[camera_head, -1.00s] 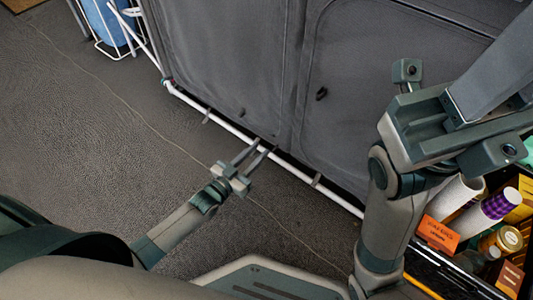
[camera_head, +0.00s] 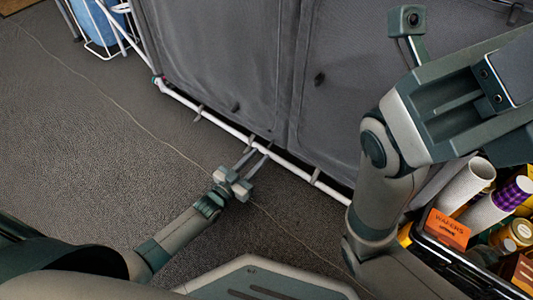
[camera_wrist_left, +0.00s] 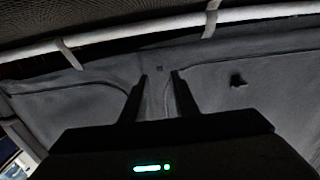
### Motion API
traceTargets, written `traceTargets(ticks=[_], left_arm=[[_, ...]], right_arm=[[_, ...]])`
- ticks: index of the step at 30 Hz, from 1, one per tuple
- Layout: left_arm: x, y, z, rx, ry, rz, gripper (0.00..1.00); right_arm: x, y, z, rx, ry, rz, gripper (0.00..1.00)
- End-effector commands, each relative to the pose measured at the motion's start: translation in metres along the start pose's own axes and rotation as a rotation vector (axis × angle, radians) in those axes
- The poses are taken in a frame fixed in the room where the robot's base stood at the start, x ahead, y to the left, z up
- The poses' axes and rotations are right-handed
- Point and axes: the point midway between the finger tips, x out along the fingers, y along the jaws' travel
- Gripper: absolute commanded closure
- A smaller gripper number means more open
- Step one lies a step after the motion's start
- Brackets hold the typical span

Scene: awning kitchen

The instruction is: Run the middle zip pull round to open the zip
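The grey fabric cupboard front (camera_head: 390,110) has two seamed panels side by side. One small dark pull (camera_head: 319,78) sits on the right panel near the central seam. Another dark pull (camera_head: 236,106) sits low on the left panel. Which is the middle pull is not certain. My left gripper (camera_head: 258,153) is at the bottom rail, below the central seam, with its fingers apart and nothing between them. In the left wrist view its two dark fingers (camera_wrist_left: 159,77) point at the fabric, and one pull (camera_wrist_left: 238,80) hangs to their right, apart from them. My right gripper's fingertips cannot be made out.
A crate (camera_head: 470,268) with rolls and an orange box (camera_head: 447,229) stands at right. A white wire rack (camera_head: 100,45) with something blue is at top left. The floor at left is clear.

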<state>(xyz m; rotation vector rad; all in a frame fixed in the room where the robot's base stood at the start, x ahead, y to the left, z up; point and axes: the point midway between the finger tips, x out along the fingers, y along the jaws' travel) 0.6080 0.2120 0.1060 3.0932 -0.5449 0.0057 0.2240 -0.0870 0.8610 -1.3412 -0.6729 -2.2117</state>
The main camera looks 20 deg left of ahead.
Motion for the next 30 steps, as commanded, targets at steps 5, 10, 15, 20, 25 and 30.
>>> traceTargets(ticks=[5,10,15,20,25,30], left_arm=[[0.029,0.0,0.004,0.001,0.0,0.001,0.73],[0.046,0.001,0.003,0.0,-0.002,0.001,0.73],[0.052,0.001,0.001,0.0,-0.004,0.001,0.73],[0.053,0.0,0.001,0.0,-0.004,0.001,0.73],[0.052,0.0,0.001,0.0,-0.004,0.001,0.87],[0.052,0.001,0.001,0.0,-0.004,0.001,1.0]], right_arm=[[-0.01,-0.003,-0.005,0.005,0.003,-0.008,0.73],[-0.012,-0.004,-0.007,0.008,0.004,-0.012,0.73],[-0.012,-0.005,-0.006,0.009,0.001,-0.013,0.73],[-0.012,-0.004,-0.006,0.01,0.0,-0.013,0.73],[-0.012,-0.004,-0.006,0.01,0.001,-0.013,0.73],[-0.012,-0.004,-0.006,0.01,0.001,-0.013,0.73]])
